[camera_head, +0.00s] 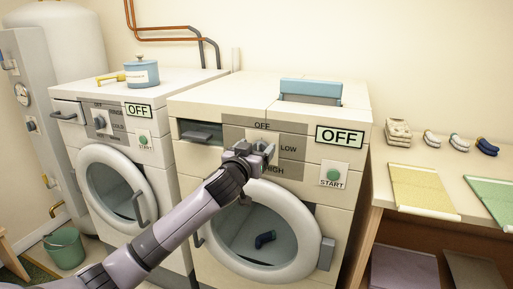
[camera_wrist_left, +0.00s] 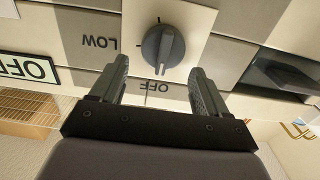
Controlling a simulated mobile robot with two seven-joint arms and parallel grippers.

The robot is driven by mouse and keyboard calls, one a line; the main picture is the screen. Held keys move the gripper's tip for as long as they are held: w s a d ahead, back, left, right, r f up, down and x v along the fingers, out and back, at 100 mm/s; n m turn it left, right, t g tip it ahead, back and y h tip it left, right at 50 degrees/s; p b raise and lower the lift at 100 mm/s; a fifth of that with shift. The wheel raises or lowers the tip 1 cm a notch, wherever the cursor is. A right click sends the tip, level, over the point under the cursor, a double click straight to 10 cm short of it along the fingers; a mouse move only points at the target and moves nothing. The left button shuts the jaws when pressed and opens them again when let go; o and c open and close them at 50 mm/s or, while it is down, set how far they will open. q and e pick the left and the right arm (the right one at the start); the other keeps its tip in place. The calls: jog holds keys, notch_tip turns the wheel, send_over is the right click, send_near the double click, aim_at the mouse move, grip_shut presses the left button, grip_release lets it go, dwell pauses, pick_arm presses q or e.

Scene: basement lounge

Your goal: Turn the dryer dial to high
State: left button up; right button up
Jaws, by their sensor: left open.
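The dryer (camera_head: 330,180) is the white machine on the right. Its grey panel carries the words OFF, LOW and HIGH, and its display (camera_head: 340,137) reads OFF. The dryer dial (camera_wrist_left: 162,48) is a round grey knob with a raised ridge, seen in the left wrist view, which shows the panel upside down. The ridge lies roughly in line with OFF. My left gripper (camera_head: 256,151) is open in front of the panel and largely hides the dial in the head view. Its fingertips (camera_wrist_left: 158,72) are on either side of the dial; I cannot tell whether they touch it.
A START button (camera_head: 334,174) is right of the panel, below the display. The round door (camera_head: 292,268) is below my gripper, with a dark sock (camera_head: 265,240) in the drum. A washer (camera_head: 75,90) stands left. A table (camera_head: 378,172) with folded cloths is right.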

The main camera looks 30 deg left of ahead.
pick_arm(q)
jog(key=shift+w+a, duration=0.1)
jog(key=shift+w, duration=0.25)
jog(key=c, duration=1)
jog(key=shift+c, duration=0.2)
